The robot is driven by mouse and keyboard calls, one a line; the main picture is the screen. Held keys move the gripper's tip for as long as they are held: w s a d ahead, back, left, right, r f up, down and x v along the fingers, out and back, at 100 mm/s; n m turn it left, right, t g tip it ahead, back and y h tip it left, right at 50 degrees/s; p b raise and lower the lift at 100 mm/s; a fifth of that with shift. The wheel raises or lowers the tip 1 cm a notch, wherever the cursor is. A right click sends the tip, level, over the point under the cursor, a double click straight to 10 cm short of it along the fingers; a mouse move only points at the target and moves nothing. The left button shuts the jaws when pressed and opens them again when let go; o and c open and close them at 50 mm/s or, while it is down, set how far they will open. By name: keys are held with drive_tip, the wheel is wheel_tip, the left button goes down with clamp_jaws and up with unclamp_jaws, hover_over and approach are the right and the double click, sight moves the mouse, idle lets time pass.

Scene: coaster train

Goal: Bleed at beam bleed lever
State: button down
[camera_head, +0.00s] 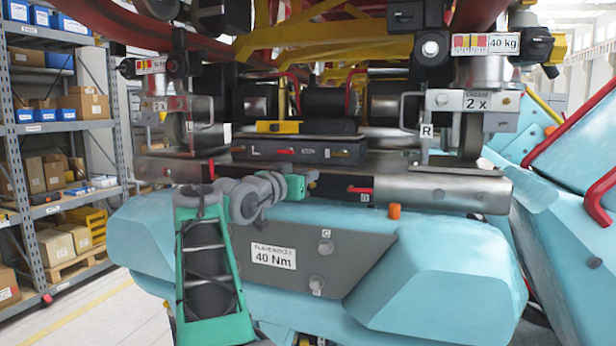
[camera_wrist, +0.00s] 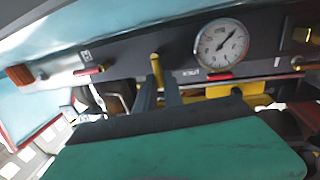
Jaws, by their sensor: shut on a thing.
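My gripper (camera_head: 302,185) is at the front face of the grey metal beam (camera_head: 440,187), just above the light-blue body. In the wrist view, its two dark fingers (camera_wrist: 160,92) are closed around a small brass-yellow lever (camera_wrist: 155,66) that sticks out of the beam face. In the head view this lever is mostly hidden by my gripper. A red-handled lever (camera_head: 360,190) with a tag B sits to the right; it also shows in the wrist view (camera_wrist: 90,71). A round white gauge (camera_wrist: 221,44) is beside the held lever, with another red handle (camera_wrist: 218,77) below it.
An orange knob (camera_head: 394,211) stands to the right below the beam. A dark box with small levers (camera_head: 300,151) sits above the beam. A grey plate marked 40 Nm (camera_head: 350,250) lies below my gripper. Storage shelves (camera_head: 60,130) stand at the left.

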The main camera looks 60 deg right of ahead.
idle(0.4)
drive_tip(key=c, duration=1.5)
unclamp_jaws()
drive_tip(key=shift+o, duration=0.2)
drive_tip(key=a+b, duration=0.1)
drive_tip(key=a, duration=0.3)
drive_tip(key=a+b, duration=0.1)
drive_tip(key=a, duration=0.3)
drive_tip(key=shift+w, duration=0.2)
drive_tip(key=shift+d, duration=0.1)
